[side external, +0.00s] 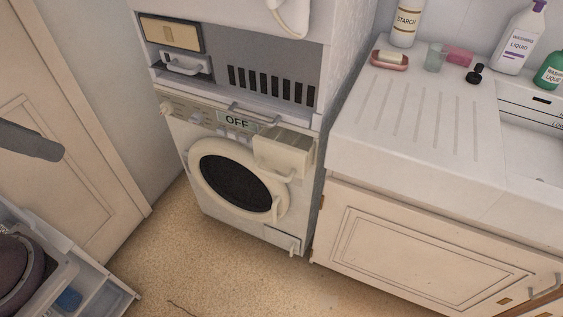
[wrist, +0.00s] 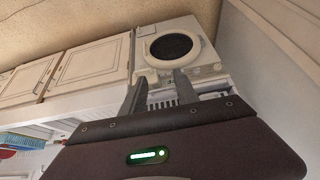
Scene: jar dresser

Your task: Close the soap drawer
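The soap drawer (side external: 281,151) is a cream box pulled out from the upper right front of the white washing machine (side external: 215,215), with a handle on its front. The machine and its round dark door also show, upside down, in the wrist view (wrist: 205,55). There the drawer (wrist: 147,76) appears beside the left fingertip, partly hidden by it. My gripper (wrist: 160,77) has its two dark fingers apart with nothing between them, and it looks well away from the machine.
A vented unit (side external: 270,83) stands above the machine. A white counter (side external: 400,130) over a cabinet is to its right, holding a soap dish (side external: 390,60) and several bottles. A door (side external: 60,150) is at left. The floor (side external: 210,275) before the machine is clear.

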